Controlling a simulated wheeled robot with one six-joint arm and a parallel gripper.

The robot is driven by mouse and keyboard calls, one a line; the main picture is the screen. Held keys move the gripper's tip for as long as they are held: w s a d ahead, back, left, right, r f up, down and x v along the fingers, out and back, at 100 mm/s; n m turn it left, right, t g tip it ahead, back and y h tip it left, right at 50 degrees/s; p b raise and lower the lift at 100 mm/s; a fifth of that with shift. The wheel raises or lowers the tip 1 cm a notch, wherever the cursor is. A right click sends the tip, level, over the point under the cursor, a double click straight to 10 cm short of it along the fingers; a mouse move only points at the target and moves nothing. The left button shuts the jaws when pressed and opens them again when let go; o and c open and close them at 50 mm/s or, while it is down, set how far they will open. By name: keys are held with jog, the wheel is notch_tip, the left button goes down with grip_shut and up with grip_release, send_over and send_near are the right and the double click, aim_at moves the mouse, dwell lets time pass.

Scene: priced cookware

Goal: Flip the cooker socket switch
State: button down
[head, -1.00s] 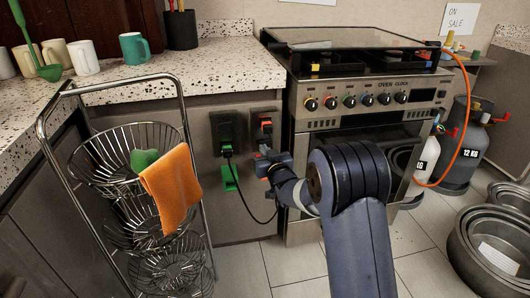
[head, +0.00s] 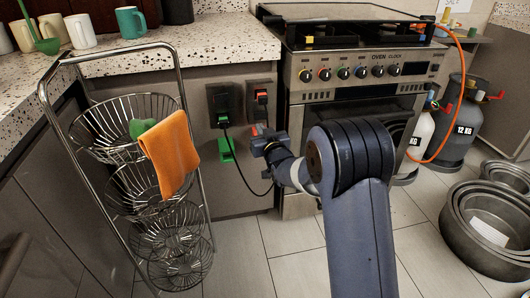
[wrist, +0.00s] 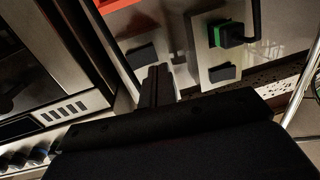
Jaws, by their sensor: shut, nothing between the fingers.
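Two socket plates sit on the cabinet front left of the cooker. The plate nearer the cooker (head: 262,98) carries a red part; in the wrist view it shows a dark rocker switch (wrist: 140,54). The other plate (head: 221,97) holds a green-and-black plug (wrist: 229,35) with a black cable, and has its own dark rocker (wrist: 223,73). My gripper (head: 257,141) is just below the plate nearer the cooker. In the wrist view my gripper (wrist: 157,80) is shut and empty, its tips close to that plate's rocker. I cannot tell whether they touch.
The cooker (head: 350,80) stands right of the sockets. A wire basket rack (head: 130,110) with an orange cloth (head: 168,150) stands to the left. Gas cylinders (head: 457,130) and stacked pans (head: 490,220) are at the right. Floor tiles (head: 290,265) are clear in front.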

jog(key=s+d+p, duration=0.1)
jog(key=s, duration=0.7)
jog(key=shift+s+d+p, duration=0.15)
jog(key=shift+s+p, duration=0.2)
